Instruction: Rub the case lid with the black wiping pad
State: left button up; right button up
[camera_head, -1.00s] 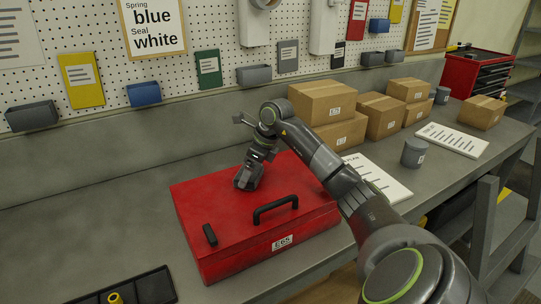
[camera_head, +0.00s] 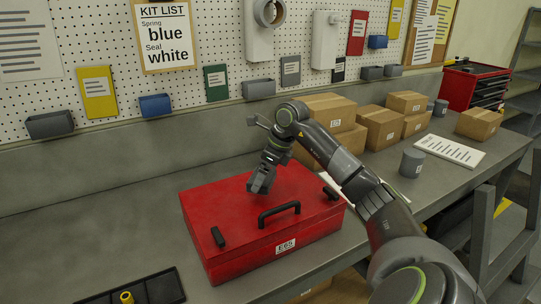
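The red case (camera_head: 232,213) stands closed on the grey workbench, with an E65 label on its front. Its lid carries a black handle (camera_head: 279,214) and a small black piece (camera_head: 218,237) near the left front corner. A similar black piece (camera_head: 331,193) shows at the right. My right arm reaches in from the lower right, and its gripper (camera_head: 262,184) points down over the lid's back middle, at or just above the surface. The dark gripper end hides whether the fingers hold the black pad. I cannot make out a separate wiping pad. My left gripper is not in view.
A black tray (camera_head: 163,288) with a yellow part (camera_head: 127,297) lies at the front left. Cardboard boxes (camera_head: 380,127), a grey canister (camera_head: 411,163) and a paper sheet (camera_head: 450,150) are to the right. The bench left of the case is clear.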

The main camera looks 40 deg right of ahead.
jog(key=r+p, duration=0.1)
jog(key=r, duration=0.2)
jog(key=shift+s, duration=0.2)
jog(key=shift+w+a+r+p, duration=0.15)
jog(key=shift+r+p, duration=0.15)
jog(key=shift+r, duration=0.2)
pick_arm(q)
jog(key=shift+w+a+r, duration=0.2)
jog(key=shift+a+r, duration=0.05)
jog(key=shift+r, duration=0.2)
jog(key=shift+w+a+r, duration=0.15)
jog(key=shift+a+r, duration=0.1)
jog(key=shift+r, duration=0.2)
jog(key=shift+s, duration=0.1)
pick_arm(e)
jog(key=shift+f, duration=0.1)
